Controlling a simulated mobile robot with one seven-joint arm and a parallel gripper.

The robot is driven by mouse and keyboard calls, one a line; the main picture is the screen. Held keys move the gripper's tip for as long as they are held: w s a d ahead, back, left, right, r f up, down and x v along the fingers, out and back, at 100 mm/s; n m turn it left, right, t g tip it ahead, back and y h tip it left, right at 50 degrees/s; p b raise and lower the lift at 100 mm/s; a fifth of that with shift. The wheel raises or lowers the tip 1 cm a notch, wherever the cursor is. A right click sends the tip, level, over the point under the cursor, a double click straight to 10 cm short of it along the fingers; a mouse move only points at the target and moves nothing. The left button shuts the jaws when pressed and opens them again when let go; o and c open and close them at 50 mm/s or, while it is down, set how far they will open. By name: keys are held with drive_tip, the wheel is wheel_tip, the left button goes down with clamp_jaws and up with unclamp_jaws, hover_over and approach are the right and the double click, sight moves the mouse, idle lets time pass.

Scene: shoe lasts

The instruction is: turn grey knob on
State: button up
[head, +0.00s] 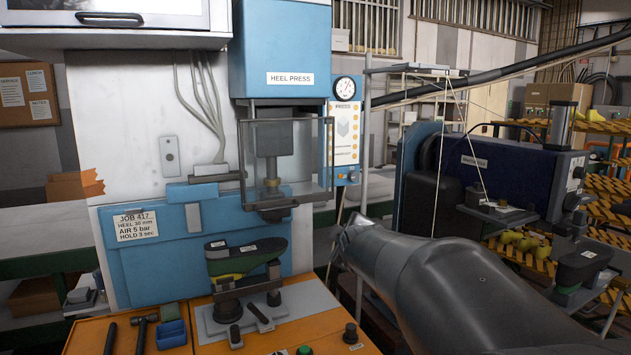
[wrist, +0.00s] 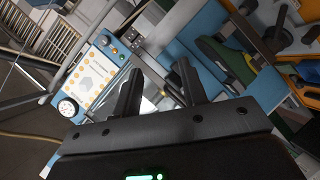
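The blue control panel (head: 344,120) of the heel press stands right of the press. Small round controls (head: 350,179) sit on its lower strip, too small to tell which one is the grey knob or how it is turned. In the wrist view the panel (wrist: 92,75) is tilted at the upper left, with small controls (wrist: 105,41) along its edge. A dark knob (head: 350,333) stands on the orange bench front. My gripper (wrist: 159,67) is open and empty, apart from the panel, its fingers pointing towards the press. In the head view my arm hides it.
The heel press (head: 282,60) has a clear guard (head: 290,155) and a shoe last (head: 245,258) below it. A hammer (head: 144,322) and a blue tray (head: 171,333) lie on the orange bench (head: 90,335). A dark blue machine (head: 500,165) stands at right.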

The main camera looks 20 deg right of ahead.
drive_tip(key=w+d+r+n+t+h, duration=0.2)
drive_tip(key=w+d+n, duration=0.3)
drive_tip(key=d, duration=0.2)
drive_tip(key=w+d+r+n+t+h, duration=0.1)
drive_tip(key=w+d+r+n+t, duration=0.15)
drive_tip(key=w+d+n, duration=0.35)
drive_tip(key=n+t+y, duration=0.5)
drive_tip(key=n+y, duration=0.3)
drive_tip(key=n, duration=0.9)
approach(355, 177)
drive_tip(key=x, duration=0.8)
drive_tip(key=shift+w, duration=0.2)
drive_tip(key=shift+d, duration=0.1)
drive_tip(key=shift+c, duration=0.5)
drive_tip(key=c, duration=0.6)
